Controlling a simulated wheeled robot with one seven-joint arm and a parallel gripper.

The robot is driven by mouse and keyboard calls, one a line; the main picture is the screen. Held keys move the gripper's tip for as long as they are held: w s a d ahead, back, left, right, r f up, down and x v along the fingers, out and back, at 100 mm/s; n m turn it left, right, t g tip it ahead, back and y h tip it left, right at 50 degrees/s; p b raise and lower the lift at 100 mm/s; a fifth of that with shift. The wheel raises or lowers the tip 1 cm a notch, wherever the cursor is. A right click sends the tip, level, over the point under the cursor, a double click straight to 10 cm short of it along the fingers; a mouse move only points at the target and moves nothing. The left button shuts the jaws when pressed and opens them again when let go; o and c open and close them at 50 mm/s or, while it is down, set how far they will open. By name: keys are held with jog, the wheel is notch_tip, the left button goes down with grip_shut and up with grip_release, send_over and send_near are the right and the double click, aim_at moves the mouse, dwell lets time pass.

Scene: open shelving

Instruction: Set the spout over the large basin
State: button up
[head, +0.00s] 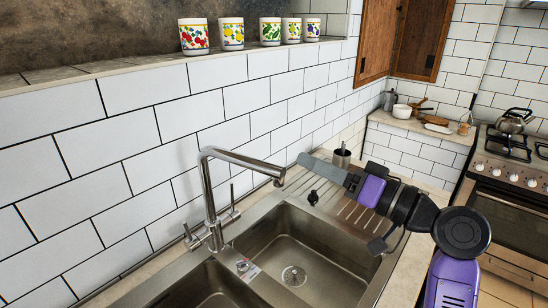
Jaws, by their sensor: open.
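The chrome tap (211,205) stands upright on the sink's back ledge, near the divider between two basins. Its spout (245,160) points right and its tip hangs over the back part of the right basin (290,275). The right basin is empty, with a round drain showing. The left basin (210,292) is cut off by the bottom edge, so I cannot compare their full sizes. My gripper (325,178) reaches in from the right, open and empty. A long grey finger shows just right of the spout tip, apart from it in the picture.
A ribbed drainboard (345,215) lies right of the basin, below my gripper. A dark cup (342,158) stands behind it. Several patterned cups (231,33) line the ledge above the tiled wall. A kettle (514,121) sits on the stove at the far right.

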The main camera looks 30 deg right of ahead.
aim_at(258, 165)
jog(key=w+a, duration=0.2)
jog(key=w, duration=0.1)
jog(key=w+a+f+n+g+y+p, duration=0.1)
jog(key=w+a, duration=0.2)
jog(key=w+a+f+g+p, duration=0.1)
jog(key=w+a, duration=0.2)
jog(key=shift+a+f+y, duration=0.2)
jog(key=shift+a+y, duration=0.05)
jog(key=shift+y, duration=0.15)
jog(key=shift+c, duration=0.5)
grip_shut()
dwell(1.0)
